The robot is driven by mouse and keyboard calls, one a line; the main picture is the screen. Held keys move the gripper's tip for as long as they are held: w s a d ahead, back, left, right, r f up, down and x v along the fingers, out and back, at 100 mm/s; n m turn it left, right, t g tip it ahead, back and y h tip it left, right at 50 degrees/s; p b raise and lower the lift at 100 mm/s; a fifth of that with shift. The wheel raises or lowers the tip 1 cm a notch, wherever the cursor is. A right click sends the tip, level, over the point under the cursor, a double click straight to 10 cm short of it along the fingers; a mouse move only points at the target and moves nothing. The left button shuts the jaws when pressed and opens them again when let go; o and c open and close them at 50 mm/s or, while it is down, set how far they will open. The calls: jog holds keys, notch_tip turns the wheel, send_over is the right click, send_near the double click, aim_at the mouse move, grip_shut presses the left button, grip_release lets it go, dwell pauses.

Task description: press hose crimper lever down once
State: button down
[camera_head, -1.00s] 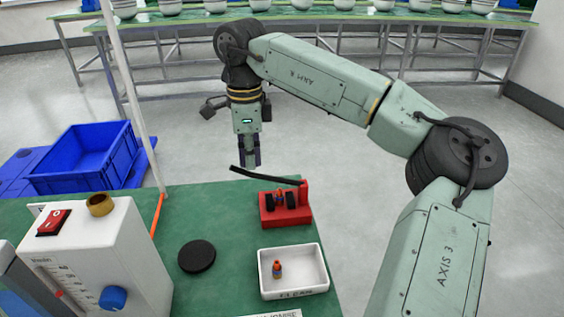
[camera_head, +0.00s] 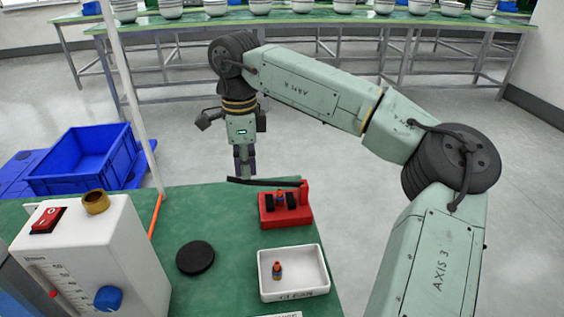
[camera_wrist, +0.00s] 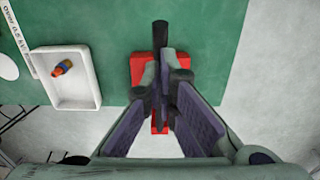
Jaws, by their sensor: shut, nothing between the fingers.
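The hose crimper is a red block (camera_head: 286,211) with black jaws near the far right corner of the green table. It also shows in the wrist view (camera_wrist: 143,68). A small orange and blue fitting (camera_head: 281,196) sits between its jaws. Its black lever (camera_head: 262,183) runs left from the red upright and is close to level. My gripper (camera_head: 244,177) is shut and empty, pointing down at the lever's free left end. In the wrist view my fingertips (camera_wrist: 171,65) overlap the lever (camera_wrist: 160,40); they appear to be at it, but contact is hard to confirm.
A white tray (camera_head: 322,262) with another orange and blue fitting (camera_head: 277,270) stands in front of the crimper. A black disc (camera_head: 195,257) lies to its left. A white machine (camera_head: 92,262) and a thin pole (camera_head: 130,95) are at left. A blue crate (camera_head: 80,165) is beyond the table.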

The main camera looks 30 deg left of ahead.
jog(key=shift+s+f, duration=0.1)
jog(key=shift+f, duration=0.2)
jog(key=shift+a+f, duration=0.1)
jog(key=shift+f, duration=0.05)
notch_tip(320, 180, up, 17)
jog(key=p, duration=0.6)
dwell(1.3)
dwell(0.4)
